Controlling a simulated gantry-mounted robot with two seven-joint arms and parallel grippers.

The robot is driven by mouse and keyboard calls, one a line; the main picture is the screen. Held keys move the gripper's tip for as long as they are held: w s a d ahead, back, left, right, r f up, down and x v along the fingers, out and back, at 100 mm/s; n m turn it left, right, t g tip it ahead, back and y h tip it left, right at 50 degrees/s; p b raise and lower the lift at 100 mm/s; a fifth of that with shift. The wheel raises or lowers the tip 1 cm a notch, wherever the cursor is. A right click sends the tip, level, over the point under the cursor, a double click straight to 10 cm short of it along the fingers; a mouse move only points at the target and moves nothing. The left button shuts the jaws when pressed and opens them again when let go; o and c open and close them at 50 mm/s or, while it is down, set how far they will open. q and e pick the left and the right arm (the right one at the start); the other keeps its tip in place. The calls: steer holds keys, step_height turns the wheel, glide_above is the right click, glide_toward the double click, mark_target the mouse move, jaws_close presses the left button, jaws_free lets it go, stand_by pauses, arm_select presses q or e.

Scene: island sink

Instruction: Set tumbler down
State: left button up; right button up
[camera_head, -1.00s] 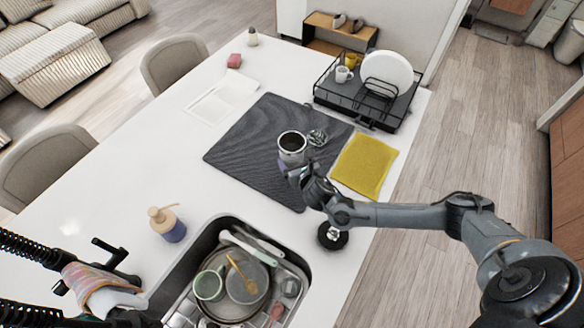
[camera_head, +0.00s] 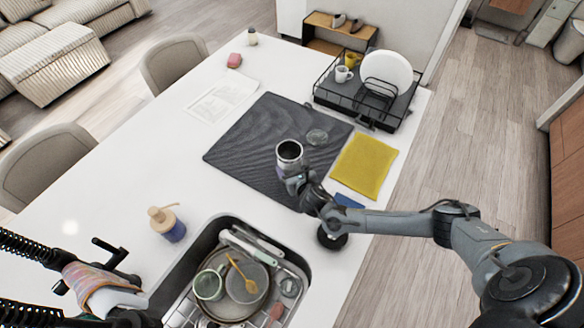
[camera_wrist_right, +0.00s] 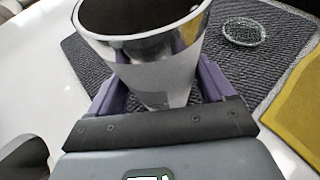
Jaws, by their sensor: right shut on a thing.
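The tumbler (camera_head: 289,156) is a silver-rimmed cup, dark inside and pale below. My right gripper (camera_head: 293,174) is shut around its side and holds it close to upright over the dark mat (camera_head: 245,150). In the right wrist view, the tumbler (camera_wrist_right: 150,55) stands between the purple fingers, its base close above or on the mat (camera_wrist_right: 275,55). I cannot tell whether it touches. The fingers' inner contact is partly hidden.
A clear glass dish (camera_head: 317,137) lies on the mat just behind the tumbler. A yellow cloth (camera_head: 365,165) lies to the right. A black dish rack (camera_head: 345,97) stands behind. The sink (camera_head: 207,248) with dishes is in front. The mat's left part is bare.

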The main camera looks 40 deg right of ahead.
steer(key=shift+f, duration=0.1)
steer(key=o, duration=1.1)
steer(key=v, duration=1.2)
steer(key=s+a+m+g+y, duration=0.45)
steer(key=s+a+m, duration=0.25)
steer(key=a+m, duration=0.65)
steer(key=s+d+m+g, duration=0.1)
steer(key=s+m, duration=0.3)
steer(key=m, duration=0.1)
steer(key=s+d+r+m+g, duration=0.1)
steer(key=s+m+g, duration=0.1)
steer(key=s+m, duration=0.2)
steer(key=s+d+r+m+g+p, duration=0.1)
steer(key=s+m, duration=0.3)
steer(key=m, duration=0.4)
steer(key=shift+g, duration=0.35)
